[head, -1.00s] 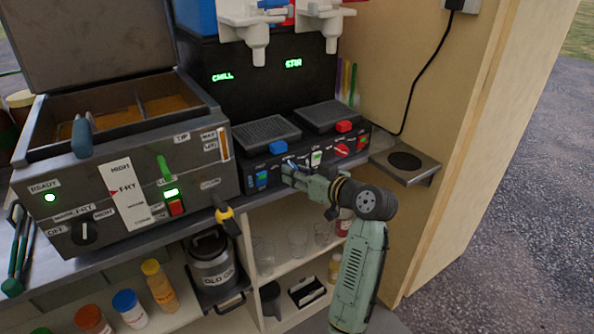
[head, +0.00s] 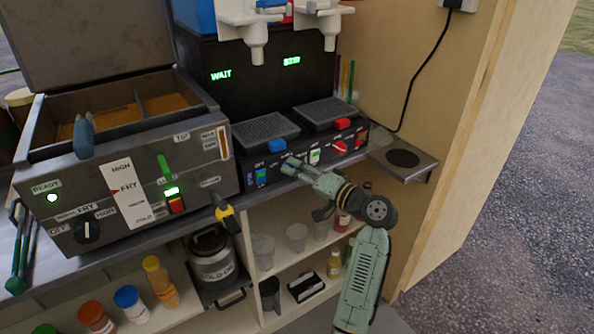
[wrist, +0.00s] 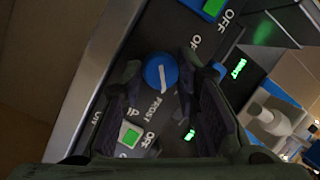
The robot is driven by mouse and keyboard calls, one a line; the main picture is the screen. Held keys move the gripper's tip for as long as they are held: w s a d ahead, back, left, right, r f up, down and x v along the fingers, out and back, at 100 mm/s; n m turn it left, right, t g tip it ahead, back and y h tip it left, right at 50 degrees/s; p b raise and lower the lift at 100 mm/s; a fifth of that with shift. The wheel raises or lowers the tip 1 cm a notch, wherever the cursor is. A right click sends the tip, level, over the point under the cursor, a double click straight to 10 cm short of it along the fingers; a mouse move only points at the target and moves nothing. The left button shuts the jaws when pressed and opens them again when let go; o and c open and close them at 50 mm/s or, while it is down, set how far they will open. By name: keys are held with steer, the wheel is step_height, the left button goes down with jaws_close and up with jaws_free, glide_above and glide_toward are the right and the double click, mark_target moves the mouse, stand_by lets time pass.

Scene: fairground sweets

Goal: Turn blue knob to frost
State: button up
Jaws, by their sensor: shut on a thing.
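The blue knob (wrist: 161,72) shows in the wrist view on the dark front panel of the slush machine (head: 248,184). Its white pointer line lies lengthwise in that view, its lower end towards the word FROST (wrist: 155,106). My gripper (wrist: 160,64) is shut on the knob, one finger on each side. A green display (head: 221,75) above reads WAIT.
A green-lit switch (wrist: 130,134) sits close to my fingers, and a red knob (head: 340,147) is to the right on the panel. The fryer (head: 120,205) stands to the left. Glasses (head: 297,236) are on the shelf below.

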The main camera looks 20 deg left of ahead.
steer(key=shift+m, duration=0.8)
steer(key=o, duration=0.9)
steer(key=shift+c, duration=0.2)
steer(key=v, duration=1.2)
steer(key=shift+f, duration=0.3)
